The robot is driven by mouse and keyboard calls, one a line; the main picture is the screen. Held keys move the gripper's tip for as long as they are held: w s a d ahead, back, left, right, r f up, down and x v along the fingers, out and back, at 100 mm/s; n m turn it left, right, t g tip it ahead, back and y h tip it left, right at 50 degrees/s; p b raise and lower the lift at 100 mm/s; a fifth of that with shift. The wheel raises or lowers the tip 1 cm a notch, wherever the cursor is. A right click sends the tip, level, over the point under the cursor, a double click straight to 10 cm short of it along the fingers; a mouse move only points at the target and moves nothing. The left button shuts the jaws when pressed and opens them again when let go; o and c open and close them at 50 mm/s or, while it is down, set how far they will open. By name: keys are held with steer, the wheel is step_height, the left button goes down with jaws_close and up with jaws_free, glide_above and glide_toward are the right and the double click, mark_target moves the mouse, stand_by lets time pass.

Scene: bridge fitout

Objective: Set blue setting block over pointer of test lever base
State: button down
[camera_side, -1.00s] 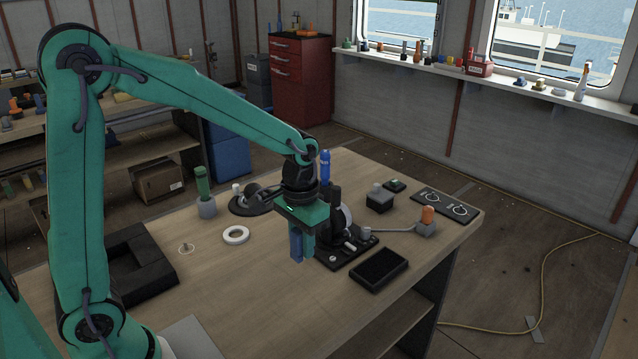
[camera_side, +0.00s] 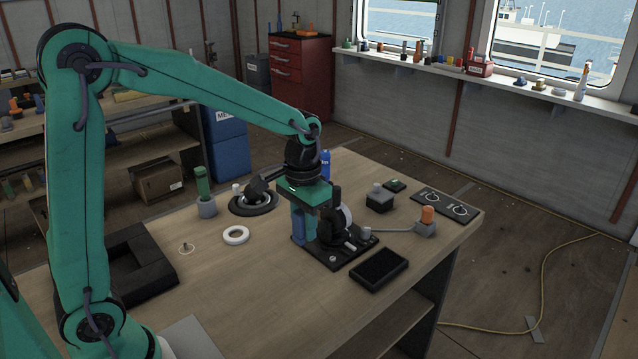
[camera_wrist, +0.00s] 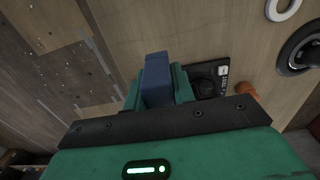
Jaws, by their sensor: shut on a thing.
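My gripper (camera_side: 303,224) is shut on the blue setting block (camera_side: 297,226), which hangs upright between its green fingers. The block also shows in the wrist view (camera_wrist: 157,78), between the fingertips. In the side view, they are just left of the black test lever base (camera_side: 345,254), which has an upright black post and a round pale disc. A thin lever runs right from it to an orange-topped grey block (camera_side: 427,217). I cannot make out the pointer clearly. Whether the blue block touches the table or the base is unclear.
A white ring (camera_side: 236,235) and a round black fixture (camera_side: 254,203) lie to the left. A black tray (camera_side: 379,270) lies in front of the base. A dark block with a grey knob (camera_side: 380,200) stands behind. The table's front middle is clear.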

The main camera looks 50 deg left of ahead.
steer(key=s+f, duration=0.1)
steer(key=d+f, duration=0.1)
steer(key=f, duration=0.1)
steer(key=s+f, duration=0.1)
steer(key=shift+s+d+f, duration=0.15)
steer(key=shift+s+d, duration=0.2)
steer(key=shift+d, duration=0.05)
steer(key=w+a+f, duration=0.1)
steer(key=a+f, duration=0.1)
steer(key=a, duration=0.1)
steer(key=w+a+f, duration=0.1)
steer(key=a+f, duration=0.1)
steer(key=a, duration=0.2)
steer(key=w+a+f, duration=0.2)
steer(key=a+f, duration=0.1)
steer(key=a, duration=0.1)
steer(key=shift+f, duration=1.8)
steer(key=shift+f, duration=0.2)
steer(key=c, duration=1.2)
jaws_free()
steer(key=shift+o, duration=0.2)
